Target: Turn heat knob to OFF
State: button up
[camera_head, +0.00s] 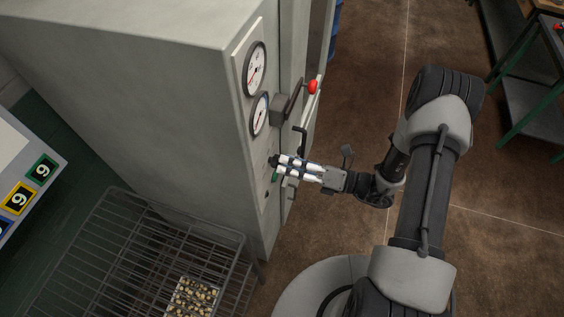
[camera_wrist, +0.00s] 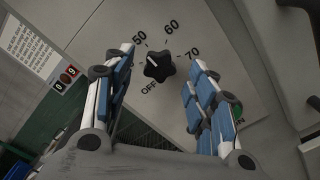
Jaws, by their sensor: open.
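The heat knob (camera_wrist: 159,66) is a black lobed knob on a light grey panel in the wrist view. OFF is printed below left of it, and 50, 60 and 70 run around its upper side. A small white mark on the knob seems to point up and left, toward the 50 side. My gripper (camera_wrist: 162,85) is open, its blue-padded fingers on either side of the knob in the picture. Contact cannot be told. In the head view, my gripper (camera_head: 279,166) is at the cabinet's front panel and hides the knob.
A grey cabinet (camera_head: 130,75) carries two gauges (camera_head: 255,68) and a red-knobbed lever (camera_head: 312,87) above my gripper. A green button (camera_wrist: 236,108) is partly behind the right finger. A wire rack (camera_head: 110,235) stands at lower left. Open brown floor lies to the right.

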jog(key=shift+x, duration=1.3)
jog(key=shift+c, duration=0.3)
jog(key=c, duration=1)
